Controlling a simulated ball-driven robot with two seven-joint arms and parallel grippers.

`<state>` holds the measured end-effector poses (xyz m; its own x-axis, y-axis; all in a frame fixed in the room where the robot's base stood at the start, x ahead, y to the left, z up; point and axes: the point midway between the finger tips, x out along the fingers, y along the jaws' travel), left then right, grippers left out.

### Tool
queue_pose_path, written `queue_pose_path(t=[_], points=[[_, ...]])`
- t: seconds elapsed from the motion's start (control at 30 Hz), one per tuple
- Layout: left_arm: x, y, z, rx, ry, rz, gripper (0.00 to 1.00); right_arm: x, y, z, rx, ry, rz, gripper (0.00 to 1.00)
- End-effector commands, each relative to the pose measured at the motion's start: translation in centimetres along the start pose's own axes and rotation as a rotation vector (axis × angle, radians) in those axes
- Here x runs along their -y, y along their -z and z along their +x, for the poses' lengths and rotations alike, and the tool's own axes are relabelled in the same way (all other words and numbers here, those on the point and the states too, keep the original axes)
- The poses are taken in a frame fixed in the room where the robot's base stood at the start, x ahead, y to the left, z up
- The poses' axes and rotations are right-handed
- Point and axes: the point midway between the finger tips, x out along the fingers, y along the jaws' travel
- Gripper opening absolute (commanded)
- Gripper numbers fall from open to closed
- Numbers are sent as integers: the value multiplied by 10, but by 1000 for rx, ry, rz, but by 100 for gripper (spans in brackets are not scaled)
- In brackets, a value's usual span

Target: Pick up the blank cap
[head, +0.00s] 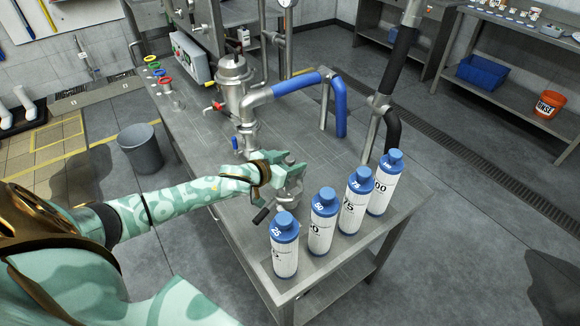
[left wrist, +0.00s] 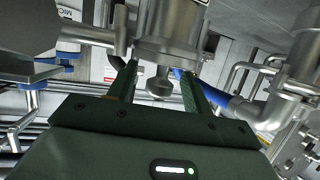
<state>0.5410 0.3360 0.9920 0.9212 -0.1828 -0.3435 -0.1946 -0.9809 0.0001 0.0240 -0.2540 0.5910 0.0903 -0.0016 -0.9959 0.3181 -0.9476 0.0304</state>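My left gripper (head: 284,168) is at a metal fitting (head: 291,190) on the near part of the steel bench and partly covers it. In the left wrist view the two dark fingers of the gripper (left wrist: 160,92) stand apart, with gaps around a round metal knob (left wrist: 160,84) between them. The knob sits below a wide round metal body (left wrist: 172,38); this may be the blank cap, but I cannot tell for sure. The fingers do not visibly close on anything. My right gripper is in neither view.
Several white bottles with blue caps (head: 322,222) stand in a row along the bench's near right edge. A black handle (head: 262,215) sticks out of the fitting. A blue-sleeved pipe (head: 300,85) and a steel vessel (head: 234,85) stand behind.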

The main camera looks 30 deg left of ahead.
Motion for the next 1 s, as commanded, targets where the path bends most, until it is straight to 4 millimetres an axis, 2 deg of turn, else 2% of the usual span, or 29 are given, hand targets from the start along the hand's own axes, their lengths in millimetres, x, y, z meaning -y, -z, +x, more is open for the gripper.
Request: queue_pose_path(t=[0.03, 0.17, 0.2, 0.53, 0.67, 0.77, 1.0], points=[[0, 0, 0, 0, 0, 0, 39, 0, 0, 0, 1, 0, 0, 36], [0, 0, 0, 0, 0, 0, 3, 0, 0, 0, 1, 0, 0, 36], [0, 0, 0, 0, 0, 0, 0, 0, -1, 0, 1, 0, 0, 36], [0, 5, -2, -2, -1, 0, 0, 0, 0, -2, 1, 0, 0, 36], [0, 18, -6, -3, -1, 2, 0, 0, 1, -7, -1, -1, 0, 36], [0, 36, -13, -5, -1, 1, 0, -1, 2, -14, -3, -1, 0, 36], [-29, 77, -77, -3, -4, 0, 0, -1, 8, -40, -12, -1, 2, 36]])
